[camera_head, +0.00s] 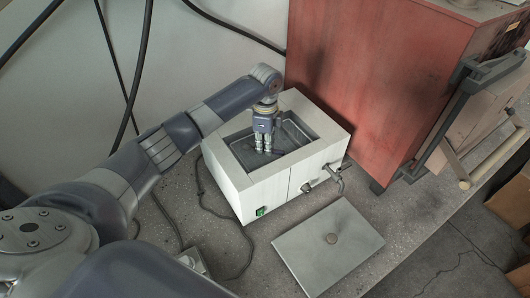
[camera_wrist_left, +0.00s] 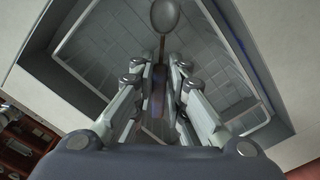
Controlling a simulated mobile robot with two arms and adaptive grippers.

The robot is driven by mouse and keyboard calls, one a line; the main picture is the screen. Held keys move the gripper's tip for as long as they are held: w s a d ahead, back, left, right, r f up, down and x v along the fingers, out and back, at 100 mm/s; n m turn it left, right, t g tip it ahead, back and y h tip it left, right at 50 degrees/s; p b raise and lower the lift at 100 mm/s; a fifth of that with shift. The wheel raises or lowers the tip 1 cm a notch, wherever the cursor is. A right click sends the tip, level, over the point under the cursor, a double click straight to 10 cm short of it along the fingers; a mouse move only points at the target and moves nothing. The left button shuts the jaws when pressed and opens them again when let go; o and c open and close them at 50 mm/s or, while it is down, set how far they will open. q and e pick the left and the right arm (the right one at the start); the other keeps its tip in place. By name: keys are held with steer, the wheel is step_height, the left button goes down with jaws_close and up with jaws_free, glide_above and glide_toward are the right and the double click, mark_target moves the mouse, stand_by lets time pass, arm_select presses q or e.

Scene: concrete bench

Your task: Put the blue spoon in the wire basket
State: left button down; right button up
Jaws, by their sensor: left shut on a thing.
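My left gripper (camera_head: 263,150) points down inside the open top of a white box-shaped bath (camera_head: 275,188). In the left wrist view its fingers (camera_wrist_left: 158,72) are closed around the handle of a spoon (camera_wrist_left: 166,17). The spoon's bowl sticks out beyond the fingertips and looks grey here; its blue colour is not clear. The wire basket (camera_head: 294,130) appears as a thin bright rim inside the opening, and its rim (camera_wrist_left: 243,55) and mesh-like floor show around the spoon in the wrist view. I cannot tell whether the spoon touches the basket. My right gripper is out of view.
A flat grey lid (camera_head: 328,247) with a round knob lies on the bench in front of the bath. A red cabinet (camera_head: 365,75) stands close behind and to the right. A tap (camera_head: 332,172) juts from the bath's front. Cables run along the left.

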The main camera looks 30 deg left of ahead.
mark_target(265, 161)
arm_select(q)
step_height(265, 161, down, 3)
steer(key=shift+f, duration=0.55)
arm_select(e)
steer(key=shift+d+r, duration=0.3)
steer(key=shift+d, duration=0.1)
arm_select(q)
steer(key=shift+f, duration=0.1)
steer(key=c, duration=1.6)
jaws_free()
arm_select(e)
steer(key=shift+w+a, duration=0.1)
arm_select(q)
steer(key=shift+r, duration=0.25)
step_height(265, 161, up, 10)
steer(key=shift+r+b, duration=0.25)
steer(key=shift+b, duration=0.2)
steer(key=shift+r, duration=0.65)
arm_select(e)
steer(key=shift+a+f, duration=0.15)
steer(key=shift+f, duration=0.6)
